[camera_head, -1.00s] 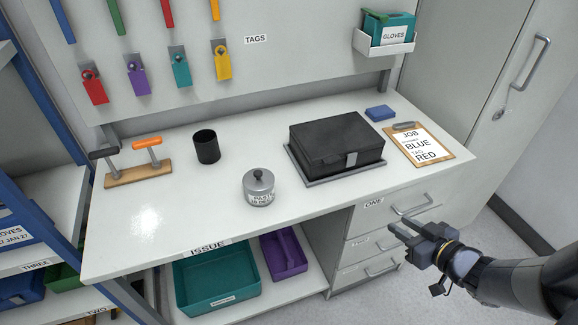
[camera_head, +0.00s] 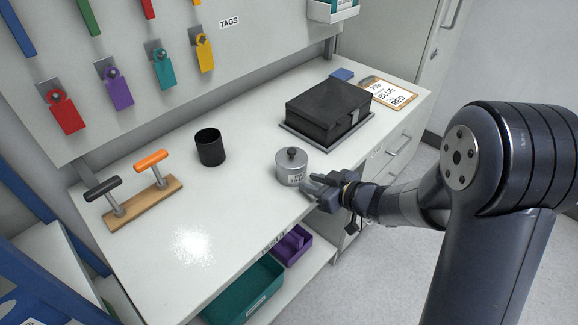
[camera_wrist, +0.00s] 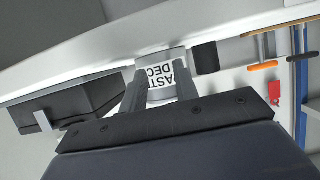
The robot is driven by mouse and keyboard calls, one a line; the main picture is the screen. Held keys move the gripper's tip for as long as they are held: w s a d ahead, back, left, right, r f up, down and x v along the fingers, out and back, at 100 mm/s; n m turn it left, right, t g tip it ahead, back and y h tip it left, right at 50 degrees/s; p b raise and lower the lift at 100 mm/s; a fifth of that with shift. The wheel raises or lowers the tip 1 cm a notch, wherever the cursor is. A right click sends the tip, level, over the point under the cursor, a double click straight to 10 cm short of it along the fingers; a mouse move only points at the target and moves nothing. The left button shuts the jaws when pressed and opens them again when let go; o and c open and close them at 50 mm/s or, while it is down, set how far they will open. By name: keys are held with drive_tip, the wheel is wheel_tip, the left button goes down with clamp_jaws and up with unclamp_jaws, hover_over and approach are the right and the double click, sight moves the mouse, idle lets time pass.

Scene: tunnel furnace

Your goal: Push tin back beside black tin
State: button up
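The silver lidded tin (camera_head: 291,168) with a dark knob and a printed label stands upright near the front edge of the white bench. The black tin (camera_head: 210,148), an open cylinder, stands further back and to the left, apart from it. My gripper (camera_head: 308,185) is low at the bench's front edge, at the silver tin's front right, with nothing held. In the wrist view its two fingers are apart, with the silver tin's label (camera_wrist: 167,79) showing between and beyond them. I cannot tell whether the fingertips touch it. The black tin (camera_wrist: 206,58) also shows there.
A black box (camera_head: 327,108) sits on a grey tray behind the silver tin. A wooden stand (camera_head: 143,203) with black and orange handles is at the left. A clipboard (camera_head: 390,94) and blue block (camera_head: 342,75) lie further right. Bench between the tins is clear.

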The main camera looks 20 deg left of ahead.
sight(303, 175)
drive_tip(key=shift+w+a+p, duration=0.2)
drive_tip(key=shift+w+a, duration=0.2)
drive_tip(key=shift+a, duration=0.4)
drive_tip(key=shift+w+a+p, duration=0.15)
drive_tip(key=shift+w+a, duration=0.25)
drive_tip(key=shift+a, duration=0.4)
idle(1.8)
